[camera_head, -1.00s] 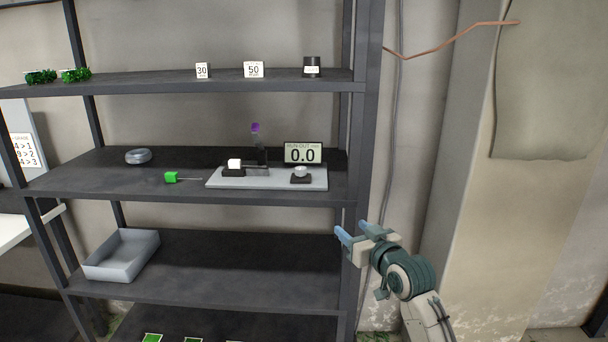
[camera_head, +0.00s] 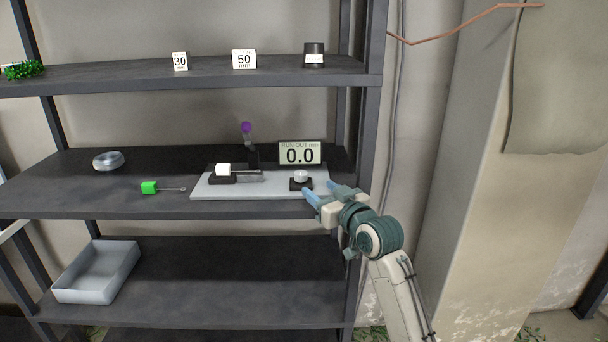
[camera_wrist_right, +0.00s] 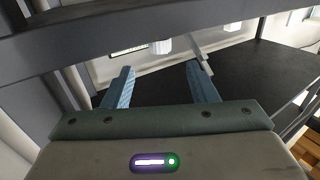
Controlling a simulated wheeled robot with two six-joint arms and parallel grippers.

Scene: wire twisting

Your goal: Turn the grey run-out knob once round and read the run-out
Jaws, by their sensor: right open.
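The grey run-out knob (camera_head: 300,175) sits on a small black base at the right end of a pale plate (camera_head: 220,190) on the middle shelf. Behind it, the run-out display (camera_head: 300,153) reads 0.0. A white block (camera_head: 223,170) on a black holder stands at the plate's left. My right gripper (camera_head: 320,190) is open and empty, its fingers just in front of and right of the knob, apart from it. Both fingers (camera_wrist_right: 162,86) show in the right wrist view with nothing between them; I cannot tell whether the pale piece beyond is the knob. My left gripper is not in view.
A purple-tipped stand (camera_head: 247,130) rises behind the plate. The shelf's upright post (camera_head: 368,130) stands close by my right gripper. A grey tray (camera_head: 97,272) sits below.

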